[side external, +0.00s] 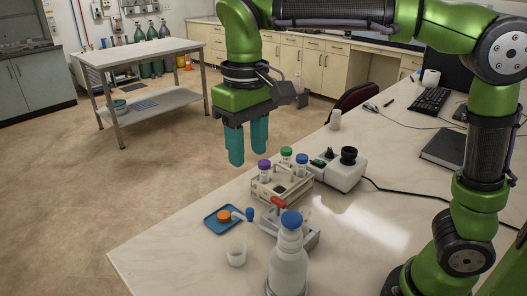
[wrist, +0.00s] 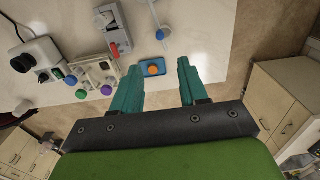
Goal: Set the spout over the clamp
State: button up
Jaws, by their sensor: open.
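My gripper (side external: 248,144) is open and empty, fingers pointing down, above the far left part of the bench. Its teal fingers also show in the wrist view (wrist: 157,90). A translucent bottle (side external: 287,270) with a blue cap stands upright at the front, far from my gripper. No spout is clearly visible on it. A red-handled piece (side external: 279,203), possibly the clamp, sits on a grey block (side external: 303,237) behind the bottle; the red part also shows in the wrist view (wrist: 115,50). A small blue-ended piece with a pale stem (side external: 249,214) is near the block; I cannot tell what it is.
A blue tray (side external: 212,222) holds an orange cap. A small clear cup (side external: 236,253) stands in front. A rack (side external: 267,192) holds vials with coloured caps, beside a white instrument (side external: 342,172). The bench's left edge is close to my gripper.

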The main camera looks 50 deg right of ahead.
aim_at(250, 210)
notch_tip(250, 210, down, 14)
jog(key=shift+r, duration=0.1)
dwell(0.4)
grip_shut()
